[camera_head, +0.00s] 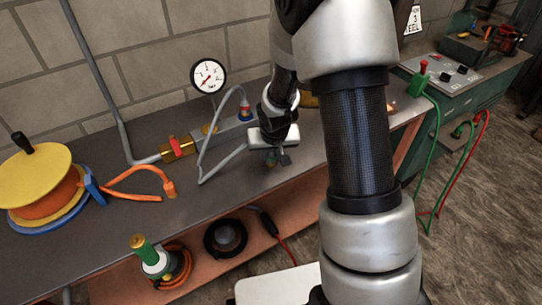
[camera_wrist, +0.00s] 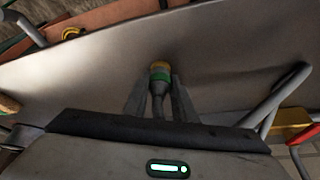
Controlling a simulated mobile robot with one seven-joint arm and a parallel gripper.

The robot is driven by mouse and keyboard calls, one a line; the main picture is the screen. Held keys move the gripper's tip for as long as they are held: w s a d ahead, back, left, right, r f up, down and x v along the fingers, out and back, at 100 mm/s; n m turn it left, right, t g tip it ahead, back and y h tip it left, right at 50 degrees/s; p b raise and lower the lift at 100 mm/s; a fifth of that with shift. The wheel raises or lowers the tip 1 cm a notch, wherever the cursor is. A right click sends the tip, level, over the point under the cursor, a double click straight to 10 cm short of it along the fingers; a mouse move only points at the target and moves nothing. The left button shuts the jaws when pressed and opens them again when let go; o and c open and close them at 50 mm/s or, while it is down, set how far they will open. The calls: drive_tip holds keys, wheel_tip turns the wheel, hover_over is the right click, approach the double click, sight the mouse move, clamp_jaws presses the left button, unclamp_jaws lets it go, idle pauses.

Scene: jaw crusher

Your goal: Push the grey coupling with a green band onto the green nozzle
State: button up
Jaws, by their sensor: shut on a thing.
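The grey coupling with a green band (camera_wrist: 160,74) sits between my fingertips in the wrist view, its yellowish end pointing away from me. My gripper (camera_wrist: 158,98) is shut on it, above the bench top. In the head view my gripper (camera_head: 271,154) hangs over the bench near its front edge, and a little green shows under the fingers. A grey hose (camera_head: 223,163) loops up to the gripper's left side.
A brass fitting with a red handle (camera_head: 177,149), a pressure gauge (camera_head: 208,75) and a fitting with a red top (camera_head: 245,110) stand behind and left. A yellow reel (camera_head: 38,178) and orange hose (camera_head: 138,192) lie farther left.

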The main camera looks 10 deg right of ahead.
wheel_tip(320, 180, up, 9)
drive_tip(key=shift+r+p, duration=0.2)
drive_tip(key=shift+p, duration=0.8)
drive_tip(key=shift+r, duration=0.35)
